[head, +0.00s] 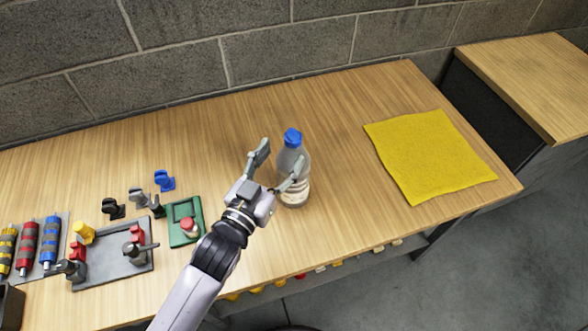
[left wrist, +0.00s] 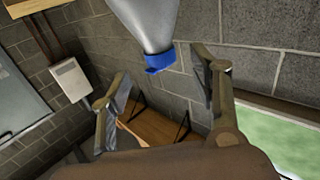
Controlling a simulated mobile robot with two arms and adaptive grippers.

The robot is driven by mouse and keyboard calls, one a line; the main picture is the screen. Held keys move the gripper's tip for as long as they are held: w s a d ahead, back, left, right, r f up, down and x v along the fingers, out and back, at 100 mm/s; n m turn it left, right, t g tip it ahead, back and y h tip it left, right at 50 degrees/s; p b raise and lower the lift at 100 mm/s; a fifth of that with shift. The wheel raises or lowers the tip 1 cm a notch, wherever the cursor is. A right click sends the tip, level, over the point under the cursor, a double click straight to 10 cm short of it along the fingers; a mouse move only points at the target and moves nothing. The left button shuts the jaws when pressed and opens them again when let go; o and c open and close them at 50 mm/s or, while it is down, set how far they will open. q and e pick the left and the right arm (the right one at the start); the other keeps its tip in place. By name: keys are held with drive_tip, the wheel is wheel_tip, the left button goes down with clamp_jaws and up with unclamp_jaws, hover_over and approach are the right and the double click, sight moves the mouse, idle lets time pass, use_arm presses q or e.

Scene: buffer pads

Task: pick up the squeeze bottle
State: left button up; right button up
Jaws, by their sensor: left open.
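The squeeze bottle (head: 294,165) stands upright on the wooden table (head: 345,205), clear-grey with a blue cap. My left gripper (head: 278,164) is open beside it at the left, with one finger in front of the bottle's side and the other to its left. In the left wrist view the bottle (left wrist: 147,22) with its blue cap shows above and between the open fingers of my left gripper (left wrist: 162,82). Whether a finger touches the bottle I cannot tell. My right gripper is not in view.
A yellow cloth (head: 428,157) lies to the right. A green tray (head: 185,222), a grey tray (head: 112,262), small clamps in blue, grey and black, and several coloured cylinders (head: 27,247) are at the left. A block wall (head: 180,45) runs behind. Table behind the bottle is clear.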

sight(289, 145)
use_arm(q)
drive_tip(key=shift+w+d, duration=0.3)
drive_tip(key=shift+w, duration=0.3)
drive_tip(key=shift+w+r, duration=0.1)
drive_tip(key=shift+w, duration=0.1)
drive_tip(key=p+x, duration=0.2)
drive_tip(key=x, duration=0.2)
drive_tip(key=shift+w+d, duration=0.2)
drive_tip(key=shift+w+d+f, duration=0.1)
drive_tip(key=shift+w+f, duration=0.1)
drive_tip(key=shift+f, duration=0.05)
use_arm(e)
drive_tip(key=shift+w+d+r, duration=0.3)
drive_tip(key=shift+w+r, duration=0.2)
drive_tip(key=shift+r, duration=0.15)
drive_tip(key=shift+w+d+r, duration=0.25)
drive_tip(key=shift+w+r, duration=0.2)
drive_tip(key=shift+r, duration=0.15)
use_arm(q)
drive_tip(key=shift+c, duration=0.2)
drive_tip(key=c, duration=0.5)
clamp_jaws()
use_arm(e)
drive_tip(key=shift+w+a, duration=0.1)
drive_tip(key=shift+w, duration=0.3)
